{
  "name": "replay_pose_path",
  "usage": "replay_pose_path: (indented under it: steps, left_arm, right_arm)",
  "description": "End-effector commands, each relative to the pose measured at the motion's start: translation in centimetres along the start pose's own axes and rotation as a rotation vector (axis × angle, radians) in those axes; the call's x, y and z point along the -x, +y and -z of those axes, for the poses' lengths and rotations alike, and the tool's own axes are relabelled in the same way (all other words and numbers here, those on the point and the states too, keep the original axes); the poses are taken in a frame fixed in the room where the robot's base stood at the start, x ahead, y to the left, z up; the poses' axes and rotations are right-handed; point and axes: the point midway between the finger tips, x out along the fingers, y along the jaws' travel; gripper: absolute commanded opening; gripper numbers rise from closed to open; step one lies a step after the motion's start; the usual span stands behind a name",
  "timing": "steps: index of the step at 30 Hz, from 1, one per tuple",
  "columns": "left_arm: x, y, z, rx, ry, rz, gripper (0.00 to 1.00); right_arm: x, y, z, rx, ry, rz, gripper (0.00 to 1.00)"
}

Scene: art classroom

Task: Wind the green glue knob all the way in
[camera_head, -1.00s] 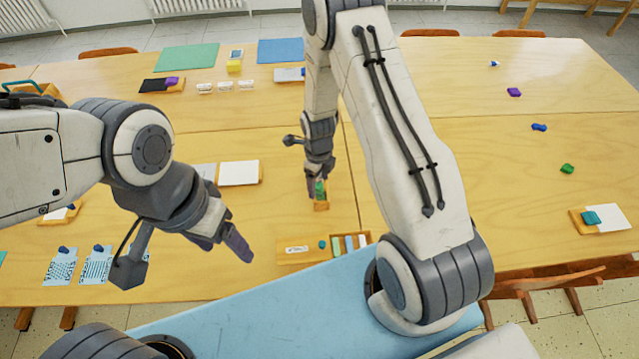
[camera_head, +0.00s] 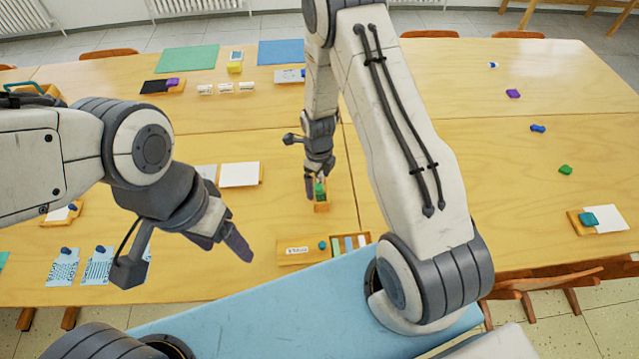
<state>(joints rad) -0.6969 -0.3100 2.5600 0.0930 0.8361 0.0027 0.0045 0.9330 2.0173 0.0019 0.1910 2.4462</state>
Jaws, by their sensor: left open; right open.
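A small green object (camera_head: 320,189), likely the green glue piece, stands in a small wooden holder (camera_head: 322,208) near the middle of the table. Its knob is too small to make out. My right gripper (camera_head: 316,192) points down over the holder with its fingers open around or beside the green object; I cannot tell whether they touch it. My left gripper (camera_head: 240,245) is open and empty, held above the table to the left of the wooden tray (camera_head: 297,262).
A white sheet (camera_head: 240,174) on a board lies left of the holder. A blue surface (camera_head: 290,300) lies in front. Several small coloured pieces lie on the right, with bare table between.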

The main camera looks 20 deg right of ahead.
Motion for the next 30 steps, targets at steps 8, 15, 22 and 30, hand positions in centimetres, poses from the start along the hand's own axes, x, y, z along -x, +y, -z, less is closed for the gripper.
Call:
replay_pose_path:
  steps: [8,15,22,30]
  left_arm:
    - [1.6,0.1,0.1,0.0,0.0,0.0,0.7]
    - [2.7,0.2,0.1,0.0,0.0,0.0,0.7]
    - [3.6,0.3,0.2,0.0,0.0,0.0,0.7]
    - [3.6,0.3,0.2,0.0,0.0,0.0,0.7]
  right_arm:
    - [2.0,0.0,0.0,0.0,0.0,0.0,1.0]
    - [3.4,0.0,0.0,0.0,0.0,0.0,1.0]
    - [4.7,0.0,0.0,0.0,0.0,0.0,1.0]
    - [4.7,0.0,0.0,0.0,0.0,0.0,1.0]
